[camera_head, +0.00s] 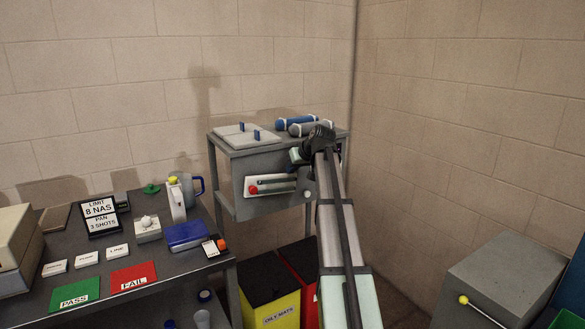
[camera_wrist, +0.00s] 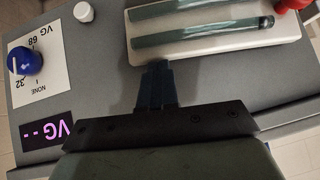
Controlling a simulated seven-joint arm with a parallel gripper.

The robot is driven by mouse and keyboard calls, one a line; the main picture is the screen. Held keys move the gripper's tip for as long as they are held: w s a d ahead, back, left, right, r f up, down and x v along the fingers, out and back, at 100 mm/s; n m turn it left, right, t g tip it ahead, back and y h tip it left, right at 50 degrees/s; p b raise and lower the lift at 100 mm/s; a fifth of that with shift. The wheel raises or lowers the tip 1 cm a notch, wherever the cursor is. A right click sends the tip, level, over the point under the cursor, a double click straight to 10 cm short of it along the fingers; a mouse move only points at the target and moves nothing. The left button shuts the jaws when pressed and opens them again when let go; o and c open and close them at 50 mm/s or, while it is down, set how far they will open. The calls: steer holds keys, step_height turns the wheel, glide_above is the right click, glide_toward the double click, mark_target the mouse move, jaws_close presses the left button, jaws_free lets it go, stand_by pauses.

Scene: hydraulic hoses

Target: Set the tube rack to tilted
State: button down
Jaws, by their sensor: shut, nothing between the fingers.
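The tube rack (camera_head: 279,189) is a pale panel on the front of a grey cabinet, with two glassy tubes lying along it and a red knob (camera_head: 253,190) at its left end. In the wrist view, which is turned over, the rack (camera_wrist: 215,45) is at the top and the red knob (camera_wrist: 291,4) is at the top right. My gripper (camera_head: 297,156) is at the cabinet's upper right. Its shut, empty fingers (camera_wrist: 155,68) point at the rack's near edge; I cannot tell whether they touch it. The rack's tilt is hard to judge.
A blue selector knob (camera_wrist: 24,61) on a labelled plate, a purple-lit display (camera_wrist: 47,131) and a white button (camera_wrist: 83,12) are beside the rack. Blue and grey cylinders (camera_head: 295,122) lie on the cabinet top. A cluttered bench (camera_head: 130,240) stands at left, bins below.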

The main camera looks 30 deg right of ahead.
mark_target(293, 177)
steer(key=shift+d+f+m+y, duration=0.3)
steer(key=shift+d+f+y, duration=0.1)
steer(key=shift+f+y, duration=0.2)
steer(key=shift+d+f+m+y, duration=0.3)
steer(key=shift+d+f+y, duration=0.05)
steer(key=shift+f+y, duration=0.2)
steer(key=shift+d+f, duration=0.1)
steer(key=shift+f, duration=0.45)
steer(key=w+d+r+v, duration=0.1)
steer(key=w+d+v, duration=0.1)
steer(key=v, duration=1)
steer(key=shift+s+r, duration=0.3)
steer(key=shift+r, duration=0.15)
steer(key=shift+d, duration=0.15)
